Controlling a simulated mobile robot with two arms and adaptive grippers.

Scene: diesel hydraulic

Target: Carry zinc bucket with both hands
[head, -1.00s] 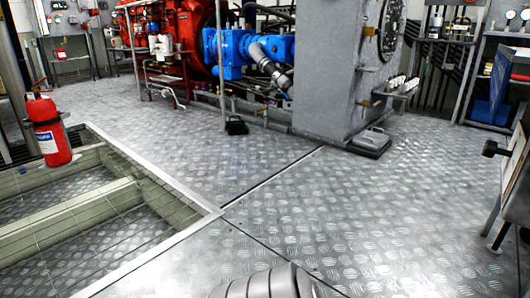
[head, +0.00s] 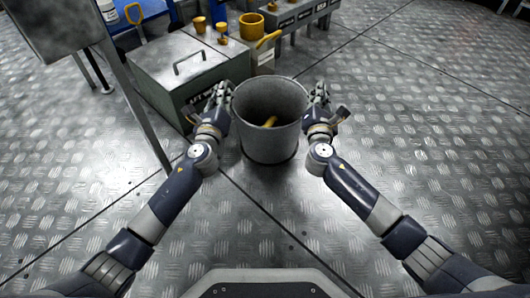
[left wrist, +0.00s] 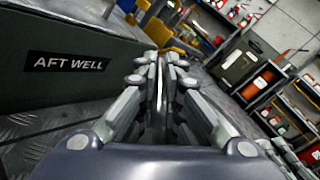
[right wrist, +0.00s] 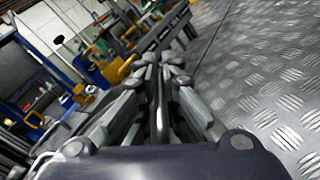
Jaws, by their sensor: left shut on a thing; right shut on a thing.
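A grey zinc bucket (head: 268,140) stands upright in the middle of the head view, with a yellow object (head: 270,121) inside it. I cannot tell whether its base touches the floor. My left gripper (head: 222,92) is at the bucket's left rim and shut on it. In the left wrist view its fingers (left wrist: 158,75) close around a thin edge. My right gripper (head: 318,92) is at the right rim and shut on it. In the right wrist view its fingers (right wrist: 162,75) close around a dark, thin edge. The fingertips partly hide the rim.
A grey-green box (head: 190,70) with a handle stands just left of the bucket; the left wrist view shows its AFT WELL label (left wrist: 64,62). Behind are yellow containers (head: 251,26) and a low grey rack (head: 300,15). The patterned floor (head: 430,120) is clear at right.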

